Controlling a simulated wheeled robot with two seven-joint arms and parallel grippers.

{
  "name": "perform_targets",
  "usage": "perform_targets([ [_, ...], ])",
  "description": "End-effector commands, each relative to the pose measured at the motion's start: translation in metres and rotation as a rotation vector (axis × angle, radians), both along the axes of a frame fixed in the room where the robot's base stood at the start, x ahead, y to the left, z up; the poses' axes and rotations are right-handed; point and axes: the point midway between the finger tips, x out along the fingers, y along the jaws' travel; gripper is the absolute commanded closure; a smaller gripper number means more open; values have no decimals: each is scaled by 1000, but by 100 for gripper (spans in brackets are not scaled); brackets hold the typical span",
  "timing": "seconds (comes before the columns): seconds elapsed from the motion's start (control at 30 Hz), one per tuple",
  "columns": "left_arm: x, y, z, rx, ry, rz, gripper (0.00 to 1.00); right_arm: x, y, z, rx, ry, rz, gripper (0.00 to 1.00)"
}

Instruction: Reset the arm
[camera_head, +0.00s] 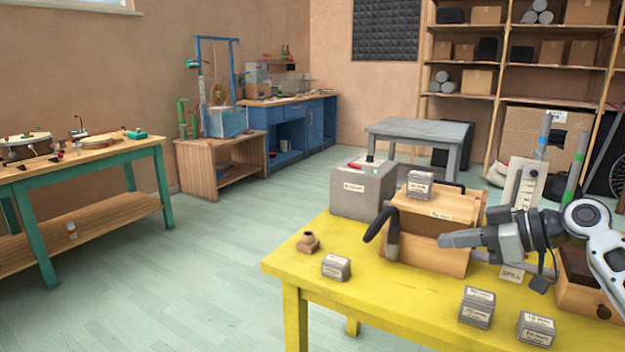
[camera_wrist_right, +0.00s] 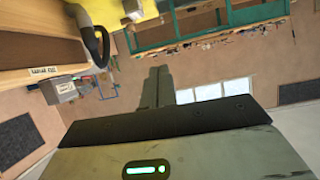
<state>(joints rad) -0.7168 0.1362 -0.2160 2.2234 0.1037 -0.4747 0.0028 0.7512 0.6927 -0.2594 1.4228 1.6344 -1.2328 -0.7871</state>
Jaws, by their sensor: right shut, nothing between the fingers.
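My right arm comes in from the right edge in the head view. Its gripper (camera_head: 447,240) is shut and empty, pointing left above the yellow table (camera_head: 380,298). It is in front of the wooden box (camera_head: 436,206), which has a dark curved tube at its left side; I cannot tell whether they touch. In the right wrist view the closed fingers (camera_wrist_right: 157,88) point up the picture with nothing between them. The wooden box (camera_wrist_right: 40,52) shows at the upper left there. My left gripper is not in view.
A grey box (camera_head: 362,190) with a red-topped part stands behind. Small labelled grey blocks lie at the front (camera_head: 477,307) and left (camera_head: 336,267), near a brown pot (camera_head: 308,243). Another wooden box (camera_head: 588,290) sits under my arm. The table's front left is mostly clear.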

Motion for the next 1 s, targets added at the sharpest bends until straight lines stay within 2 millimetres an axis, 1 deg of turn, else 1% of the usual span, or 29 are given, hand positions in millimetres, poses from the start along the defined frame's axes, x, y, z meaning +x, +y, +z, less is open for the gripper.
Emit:
perform_targets([
  [0.03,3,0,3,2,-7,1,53,-2,6,-16,-7,24,-12,100],
  [0.17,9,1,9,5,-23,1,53,-7,19,-54,-30,71,-57,100],
  [0.23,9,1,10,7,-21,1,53,-12,27,-77,-43,97,-85,100],
  [0.27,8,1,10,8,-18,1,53,-15,31,-88,-48,109,-98,100],
  [0.37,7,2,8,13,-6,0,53,-30,46,-129,-67,151,-152,100],
  [0.4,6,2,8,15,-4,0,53,-39,53,-146,-74,167,-177,100],
  [0.47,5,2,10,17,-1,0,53,-57,64,-175,-83,192,-224,100],
  [0.5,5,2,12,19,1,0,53,-72,73,-193,-85,208,-259,100],
  [0.57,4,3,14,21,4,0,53,-98,85,-218,-85,224,-318,100],
  [0.6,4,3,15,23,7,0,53,-116,91,-230,-83,231,-360,100],
  [0.67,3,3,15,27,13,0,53,-144,99,-245,-77,236,-422,100],
  [0.7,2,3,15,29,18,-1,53,-162,104,-251,-72,236,-463,100],
  [0.77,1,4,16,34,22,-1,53,-189,108,-256,-61,234,-525,100],
  [0.8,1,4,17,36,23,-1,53,-205,110,-256,-56,230,-563,100],
  [0.9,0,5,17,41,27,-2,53,-239,111,-253,-45,215,-643,100],
  [1.0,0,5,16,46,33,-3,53,-261,109,-247,-39,199,-698,100],
])
